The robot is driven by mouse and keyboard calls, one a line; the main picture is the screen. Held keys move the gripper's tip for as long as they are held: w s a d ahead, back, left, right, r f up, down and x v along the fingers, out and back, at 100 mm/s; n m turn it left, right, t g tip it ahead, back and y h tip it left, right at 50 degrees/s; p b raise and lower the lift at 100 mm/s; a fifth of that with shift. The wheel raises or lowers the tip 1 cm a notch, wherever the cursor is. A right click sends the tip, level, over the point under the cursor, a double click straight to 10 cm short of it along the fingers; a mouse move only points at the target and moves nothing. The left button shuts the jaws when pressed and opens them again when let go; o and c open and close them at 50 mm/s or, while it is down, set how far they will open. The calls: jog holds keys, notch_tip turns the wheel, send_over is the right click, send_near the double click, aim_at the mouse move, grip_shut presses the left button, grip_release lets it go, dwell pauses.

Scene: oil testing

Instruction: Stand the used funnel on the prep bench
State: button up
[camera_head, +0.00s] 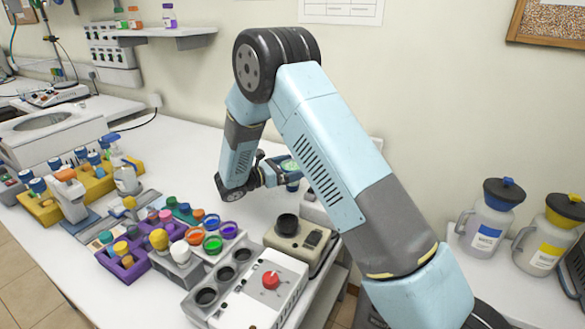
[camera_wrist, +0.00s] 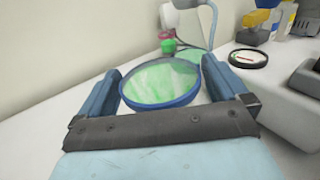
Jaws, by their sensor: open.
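The used funnel (camera_wrist: 160,82) has a round blue rim and a whitish, green-stained lining. In the wrist view it is between the two blue fingers of my gripper (camera_wrist: 163,68), with a gap visible on at least the right side. The fingers are open. In the head view my gripper (camera_head: 276,170) is low over the white prep bench (camera_head: 185,150), near the wall.
A beige device with a black knob (camera_head: 287,224) and a white unit with a red knob (camera_head: 271,280) stand in front of my gripper. Coloured jars (camera_head: 212,244) and racks fill the left. The bench behind and left of my gripper is clear. Two jugs (camera_head: 486,222) stand right.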

jog(key=v, duration=1.1)
jog(key=shift+s+a, duration=0.1)
jog(key=shift+a, duration=0.1)
jog(key=s+d+r+m+g+y, duration=0.3)
jog(key=s+d+r+m+g, duration=0.15)
jog(key=d+r, duration=0.45)
jog(key=s+d+r+m+g+y, duration=0.3)
jog(key=s+d+r+m, duration=0.35)
jog(key=d, duration=0.45)
jog(key=s+d+r+m+t+y, duration=0.1)
jog(key=s+d+r+m+y, duration=0.1)
jog(key=s, duration=0.5)
jog(key=s+d+r+m+t+y, duration=0.2)
jog(key=s+m+y, duration=0.3)
jog(key=s, duration=0.3)
jog(key=s+d+r+m+t+y, duration=0.2)
jog(key=s+d+r+m+y, duration=0.1)
jog(key=s, duration=0.4)
jog(key=shift+r+m, duration=0.5)
jog(key=shift+m, duration=0.5)
jog(key=shift+s+t, duration=0.15)
jog(key=shift+t, duration=0.1)
